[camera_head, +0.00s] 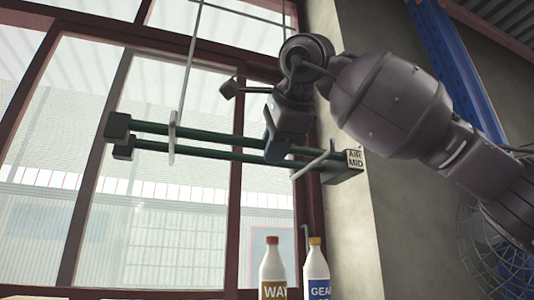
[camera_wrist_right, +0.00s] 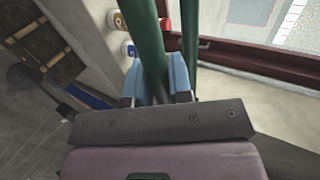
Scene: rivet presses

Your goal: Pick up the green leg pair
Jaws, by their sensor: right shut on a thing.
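The green leg pair (camera_head: 215,138) is two long, roughly parallel green rods with dark end blocks. It is held up in front of the window, and its right end block carries a label reading "AIR MID". My right gripper (camera_head: 274,147) reaches it from above, right of its middle. In the right wrist view, the blue fingers of my right gripper (camera_wrist_right: 158,80) are shut on a green rod (camera_wrist_right: 148,40), one on each side. Part of the rod is hidden behind the fingers and gripper body. My left gripper is not in view.
A bottle with a red cap (camera_head: 273,272) and a bottle with a yellow cap (camera_head: 316,272) stand below the leg pair's right half. A red-framed window (camera_head: 232,225) is behind. A concrete wall (camera_head: 350,240), a blue post (camera_head: 455,60) and a wire fan guard (camera_head: 478,245) are at right.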

